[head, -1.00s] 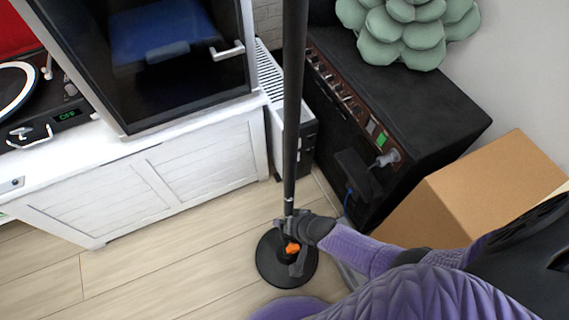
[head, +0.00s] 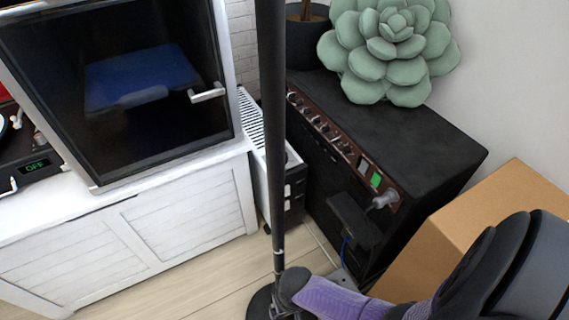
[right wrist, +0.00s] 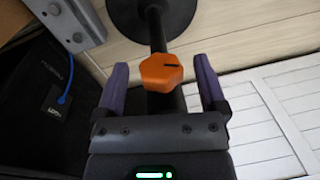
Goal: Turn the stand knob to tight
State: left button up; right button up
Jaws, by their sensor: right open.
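The stand is a tall black pole (head: 275,130) on a round black base (head: 262,303), standing upright on the floor. In the right wrist view its orange knob (right wrist: 161,72) has a dark pointer line and sits on the pole. My right gripper (right wrist: 163,78) is open, with one finger on each side of the knob and gaps between them. My left gripper is not in view.
A black amplifier (head: 430,135) with a green cushion (head: 392,50) on top stands right of the pole. A cardboard box (head: 490,205) is close to my right arm. A white cabinet (head: 180,215) and white radiator (head: 262,165) are left. Floor shows between.

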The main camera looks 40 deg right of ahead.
jog(key=shift+r, duration=0.15)
jog(key=c, duration=0.4)
grip_shut()
jog(key=shift+d+t+y, duration=0.1)
jog(key=shift+t+y, duration=0.2)
jog(key=shift+y, duration=0.4)
jog(key=y+b, duration=0.1)
jog(key=t+y, duration=0.1)
jog(key=shift+s+d+f+y+b, duration=0.15)
jog(key=shift+f+y+b, duration=0.15)
jog(key=shift+f+b, duration=0.05)
jog(key=y+b, duration=0.2)
jog(key=shift+d+t+b, duration=0.1)
jog(key=shift+t+b, duration=0.3)
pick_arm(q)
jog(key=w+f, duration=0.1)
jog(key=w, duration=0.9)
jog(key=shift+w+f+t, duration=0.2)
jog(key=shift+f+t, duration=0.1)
pick_arm(e)
jog(key=shift+r+y, duration=0.15)
jog(key=shift+y, duration=0.15)
